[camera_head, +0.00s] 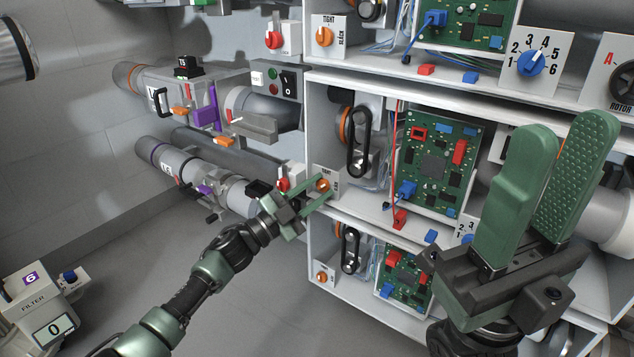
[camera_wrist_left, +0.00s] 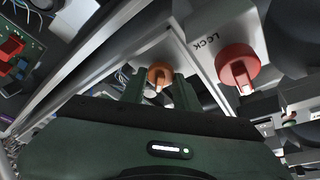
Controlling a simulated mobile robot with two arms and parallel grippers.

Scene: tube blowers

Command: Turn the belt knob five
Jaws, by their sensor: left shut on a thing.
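An orange belt knob (camera_head: 323,185) sits on a white plate marked TIGHT on the middle shelf's left side. My left gripper (camera_head: 318,190) reaches it from the lower left, with its fingers at the knob. In the left wrist view the orange knob (camera_wrist_left: 159,76) sits between the two green fingertips, and the gripper is shut on it. Part of the plate's lettering is hidden. The black belt (camera_head: 360,142) is behind the knob plate. My right gripper (camera_head: 562,140) is open and empty at the right, close to the head camera.
A red LOCK knob (camera_wrist_left: 238,68) is close beside the left gripper. Another orange knob (camera_head: 323,36) is on the upper shelf, and one (camera_head: 321,277) on the lower shelf. A circuit board (camera_head: 437,160) stands right of the belt. The floor (camera_head: 270,310) below is clear.

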